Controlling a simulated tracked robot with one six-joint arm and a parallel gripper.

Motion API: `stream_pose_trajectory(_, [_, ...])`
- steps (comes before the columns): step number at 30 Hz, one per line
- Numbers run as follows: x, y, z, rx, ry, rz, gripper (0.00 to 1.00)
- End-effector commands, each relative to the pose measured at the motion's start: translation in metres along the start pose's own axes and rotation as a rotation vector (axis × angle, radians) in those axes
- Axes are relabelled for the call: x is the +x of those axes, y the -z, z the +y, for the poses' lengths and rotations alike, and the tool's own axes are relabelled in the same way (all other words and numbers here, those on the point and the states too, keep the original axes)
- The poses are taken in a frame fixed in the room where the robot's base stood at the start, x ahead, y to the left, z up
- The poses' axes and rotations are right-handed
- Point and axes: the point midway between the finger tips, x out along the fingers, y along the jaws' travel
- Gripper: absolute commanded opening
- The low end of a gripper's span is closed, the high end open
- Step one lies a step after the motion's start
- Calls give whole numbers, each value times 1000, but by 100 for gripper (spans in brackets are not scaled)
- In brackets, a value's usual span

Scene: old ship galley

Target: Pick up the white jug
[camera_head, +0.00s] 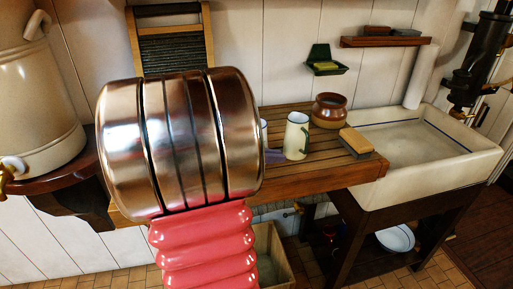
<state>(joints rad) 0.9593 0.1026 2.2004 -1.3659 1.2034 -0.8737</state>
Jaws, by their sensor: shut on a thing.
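A brown pot (329,110) stands behind the jug to the right. A brush (355,142) lies near the board's right end, beside the white sink (425,150). A washboard (172,45) leans on the wall. A large cream urn (38,100) stands on a shelf at left.

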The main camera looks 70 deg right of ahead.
Motion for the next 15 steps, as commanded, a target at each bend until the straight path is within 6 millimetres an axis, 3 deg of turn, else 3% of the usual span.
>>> stream_pose_trajectory(15, [-1, -1, -1, -7, 3, 4, 0])
